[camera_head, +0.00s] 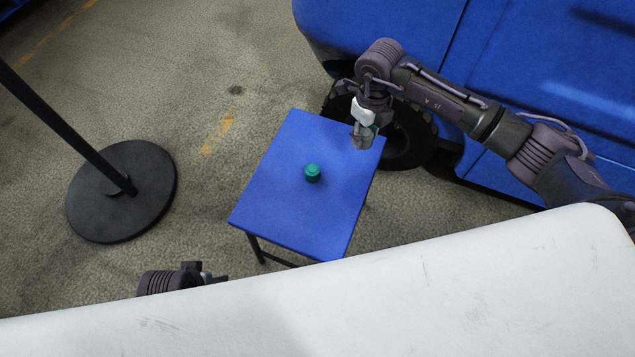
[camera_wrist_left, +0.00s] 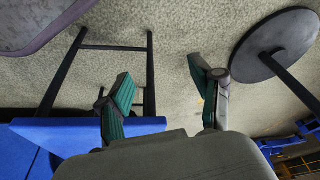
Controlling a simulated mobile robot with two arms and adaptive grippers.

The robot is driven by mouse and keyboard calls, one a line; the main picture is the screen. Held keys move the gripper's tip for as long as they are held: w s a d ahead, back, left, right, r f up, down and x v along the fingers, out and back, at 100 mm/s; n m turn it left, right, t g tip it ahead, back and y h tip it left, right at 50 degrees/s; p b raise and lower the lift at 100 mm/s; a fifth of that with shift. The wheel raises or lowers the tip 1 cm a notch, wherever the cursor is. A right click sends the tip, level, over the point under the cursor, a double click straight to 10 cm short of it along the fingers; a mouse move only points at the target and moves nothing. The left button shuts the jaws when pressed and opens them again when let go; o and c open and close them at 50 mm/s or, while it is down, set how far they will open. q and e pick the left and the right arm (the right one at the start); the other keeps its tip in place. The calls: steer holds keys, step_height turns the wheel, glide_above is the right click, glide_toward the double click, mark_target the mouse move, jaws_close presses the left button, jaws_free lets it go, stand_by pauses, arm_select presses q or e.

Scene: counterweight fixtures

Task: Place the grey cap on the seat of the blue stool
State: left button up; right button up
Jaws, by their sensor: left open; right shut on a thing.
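The blue stool (camera_head: 285,215) stands on the floor, its flat seat facing up. My right gripper (camera_head: 362,128) is shut on the grey cap (camera_head: 361,141), a small grey piece held above the seat's far right corner; the fingers partly hide it. My left gripper (camera_head: 222,278) is low, left of the stool near the pale front surface. The left wrist view shows its two fingers apart with nothing between them (camera_wrist_left: 160,75). In that view, the edge of the blue seat (camera_wrist_left: 90,127) and dark legs show at the left.
A green knobbed piece (camera_head: 312,174) stands near the middle of the seat. A black post on a round base (camera_head: 120,190) stands left. A blue vehicle (camera_head: 400,25) with a dark tyre is behind the stool. A pale surface (camera_head: 400,300) fills the foreground.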

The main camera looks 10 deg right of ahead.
glide_above(330, 194)
step_height(330, 194, down, 7)
steer(key=shift+r+b, duration=0.1)
steer(key=shift+b, duration=0.25)
arm_select(q)
steer(key=v, duration=0.6)
steer(key=shift+w+r+b, duration=0.25)
steer(key=shift+r+b, duration=0.1)
steer(key=shift+b, duration=0.1)
arm_select(e)
steer(key=shift+f, duration=1.95)
arm_select(q)
steer(key=shift+a, duration=0.1)
arm_select(e)
steer(key=shift+f, duration=0.15)
steer(key=o, duration=0.7)
arm_select(q)
steer(key=shift+s+r, duration=0.1)
arm_select(e)
steer(key=shift+o, duration=0.2)
steer(key=shift+r, duration=0.35)
arm_select(q)
steer(key=s+p+x, duration=0.1)
steer(key=p+x, duration=0.1)
steer(key=x, duration=0.7)
steer(key=shift+f, duration=0.35)
arm_select(e)
step_height(330, 194, up, 12)
steer(key=shift+f, duration=0.15)
